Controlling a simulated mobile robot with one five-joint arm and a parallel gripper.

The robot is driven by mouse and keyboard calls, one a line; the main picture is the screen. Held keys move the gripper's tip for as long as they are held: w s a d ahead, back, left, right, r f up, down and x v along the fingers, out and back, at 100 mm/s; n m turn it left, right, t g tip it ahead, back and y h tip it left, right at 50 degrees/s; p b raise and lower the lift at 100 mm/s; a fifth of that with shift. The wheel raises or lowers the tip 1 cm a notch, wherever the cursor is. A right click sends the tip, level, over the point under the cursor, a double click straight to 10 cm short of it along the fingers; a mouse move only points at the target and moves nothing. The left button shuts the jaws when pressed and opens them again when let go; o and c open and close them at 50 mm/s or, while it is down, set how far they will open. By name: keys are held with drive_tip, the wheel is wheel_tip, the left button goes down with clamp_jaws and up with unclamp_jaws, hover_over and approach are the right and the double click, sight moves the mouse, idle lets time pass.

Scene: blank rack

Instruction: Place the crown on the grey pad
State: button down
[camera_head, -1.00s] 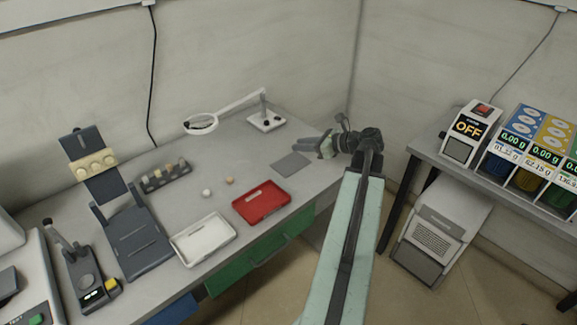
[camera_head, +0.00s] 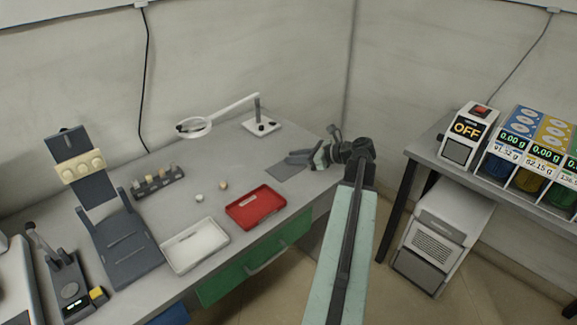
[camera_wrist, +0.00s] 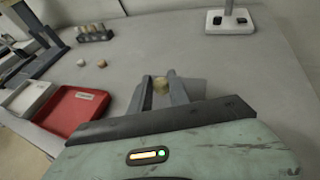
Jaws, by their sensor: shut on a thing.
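My gripper (camera_head: 297,158) reaches over the right part of the bench, just above the grey pad (camera_head: 284,173). In the wrist view my gripper (camera_wrist: 160,80) is shut on a small yellowish crown (camera_wrist: 161,87), which sits between the fingertips. The grey pad (camera_wrist: 196,88) shows behind and to the right of the fingers there, partly hidden by them. I cannot tell whether the crown touches the pad. In the head view the crown is too small or hidden to make out.
A red tray (camera_head: 236,218) and a white tray (camera_head: 178,263) lie left of the pad. A white piece (camera_head: 199,197) and a tan piece (camera_head: 223,185) stand loose behind them. A rack (camera_head: 176,180) with several pieces is farther left. A magnifier lamp base (camera_head: 254,127) stands behind the pad.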

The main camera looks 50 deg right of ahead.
sight(290, 168)
drive_tip(key=shift+w+f, duration=0.1)
drive_tip(key=shift+w, duration=1.1)
wheel_tip(290, 168, down, 4)
drive_tip(key=b, duration=0.4)
drive_tip(key=shift+r, duration=0.25)
drive_tip(key=shift+f, duration=0.25)
drive_tip(key=c, duration=1.2)
unclamp_jaws()
drive_tip(key=shift+r, duration=0.1)
drive_tip(key=shift+c, duration=0.2)
drive_tip(key=shift+r, duration=0.1)
